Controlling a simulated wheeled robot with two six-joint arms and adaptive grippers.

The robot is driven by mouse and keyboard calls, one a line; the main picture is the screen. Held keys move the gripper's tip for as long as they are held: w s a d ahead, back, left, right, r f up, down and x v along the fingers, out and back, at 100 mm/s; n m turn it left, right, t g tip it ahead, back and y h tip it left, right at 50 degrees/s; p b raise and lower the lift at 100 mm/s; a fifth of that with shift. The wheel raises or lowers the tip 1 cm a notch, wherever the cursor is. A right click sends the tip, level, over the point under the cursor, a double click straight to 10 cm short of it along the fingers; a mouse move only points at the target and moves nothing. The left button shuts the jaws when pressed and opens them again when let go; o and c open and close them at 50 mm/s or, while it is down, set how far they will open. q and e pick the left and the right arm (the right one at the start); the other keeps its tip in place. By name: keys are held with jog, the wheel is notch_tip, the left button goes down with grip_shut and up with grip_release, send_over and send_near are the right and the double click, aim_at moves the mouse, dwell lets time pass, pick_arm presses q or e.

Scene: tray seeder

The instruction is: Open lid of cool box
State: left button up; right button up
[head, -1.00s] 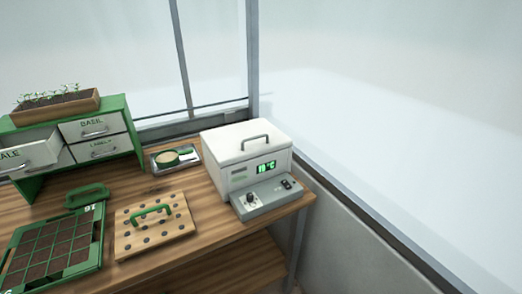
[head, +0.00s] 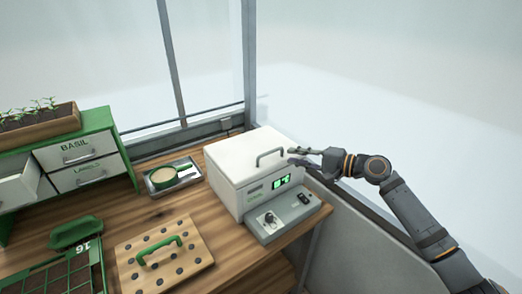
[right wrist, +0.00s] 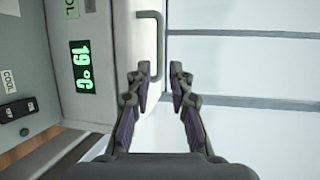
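The white cool box (head: 232,172) stands at the right end of the wooden bench, its lid (head: 245,155) shut. A grey bar handle (head: 271,157) stands up on the lid; it also shows in the right wrist view (right wrist: 160,45). The green display on the box front (right wrist: 82,66) reads 19 °C in the right wrist view. My right gripper (head: 292,156) is just right of the handle, fingers apart and pointing toward it. In the right wrist view the gripper (right wrist: 160,75) has open, empty fingers, with the handle end just ahead. My left gripper is not in view.
A grey control panel (head: 285,215) with a knob and switch fronts the box. To the left are a tray with a green-handled scoop (head: 170,176), a dibber board (head: 165,255), a seed tray (head: 60,275) and a green drawer cabinet (head: 115,140). Windows stand behind.

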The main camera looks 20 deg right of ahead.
aim_at(273, 152)
jog(key=p+x, duration=0.3)
jog(key=x, duration=0.5)
jog(key=shift+w+a, duration=0.1)
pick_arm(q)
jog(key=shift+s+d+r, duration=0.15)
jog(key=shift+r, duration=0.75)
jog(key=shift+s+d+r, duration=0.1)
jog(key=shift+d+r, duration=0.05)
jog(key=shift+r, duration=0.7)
pick_arm(e)
jog(key=shift+w+a+f, duration=0.3)
jog(key=shift+w, duration=0.05)
grip_shut()
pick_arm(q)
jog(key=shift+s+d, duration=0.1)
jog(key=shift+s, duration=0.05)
